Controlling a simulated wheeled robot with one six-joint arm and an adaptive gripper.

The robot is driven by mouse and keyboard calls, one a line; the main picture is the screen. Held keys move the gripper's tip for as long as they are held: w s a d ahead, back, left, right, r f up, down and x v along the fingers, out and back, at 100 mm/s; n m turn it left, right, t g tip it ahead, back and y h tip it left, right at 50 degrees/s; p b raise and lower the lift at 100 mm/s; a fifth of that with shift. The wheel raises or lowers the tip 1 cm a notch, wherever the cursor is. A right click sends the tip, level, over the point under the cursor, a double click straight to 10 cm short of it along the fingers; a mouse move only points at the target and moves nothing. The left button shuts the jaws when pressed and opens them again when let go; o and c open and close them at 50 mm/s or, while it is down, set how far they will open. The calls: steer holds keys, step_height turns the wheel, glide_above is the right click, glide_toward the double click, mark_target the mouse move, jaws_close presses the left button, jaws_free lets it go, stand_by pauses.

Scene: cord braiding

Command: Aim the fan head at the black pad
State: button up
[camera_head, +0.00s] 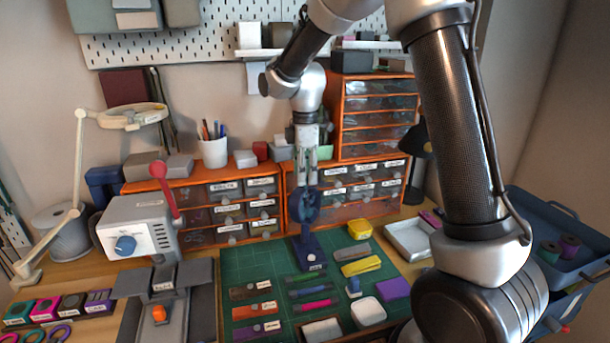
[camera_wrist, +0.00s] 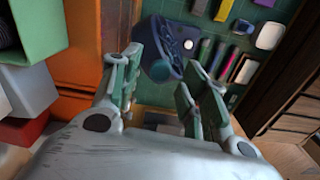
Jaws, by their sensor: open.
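The navy fan stands upright on the far part of the green mat. Its round head (camera_head: 304,205) sits above a square base (camera_head: 308,252) with a light button. My gripper (camera_head: 307,175) points down from above, its fingertips just over the top of the fan head. In the wrist view my gripper (camera_wrist: 162,76) is open, with the fan base (camera_wrist: 172,42) beyond the fingers and a teal round part (camera_wrist: 160,70) between them. Contact with the fan cannot be told. A dark, labelled pad (camera_head: 250,289) lies on the mat, front left of the fan; its exact colour is unclear.
Orange drawer units (camera_head: 345,190) stand close behind the fan. An orange pad (camera_head: 254,311) and a purple pad (camera_head: 258,330) lie in front of the dark pad. A grey machine with a red lever (camera_head: 140,228) stands left. A yellow item (camera_head: 359,229) sits right of the fan.

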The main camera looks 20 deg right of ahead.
steer(key=shift+f, duration=0.55)
jaws_close()
steer(key=shift+m, duration=0.3)
steer(key=m, duration=0.8)
steer(key=shift+m, duration=0.4)
jaws_free()
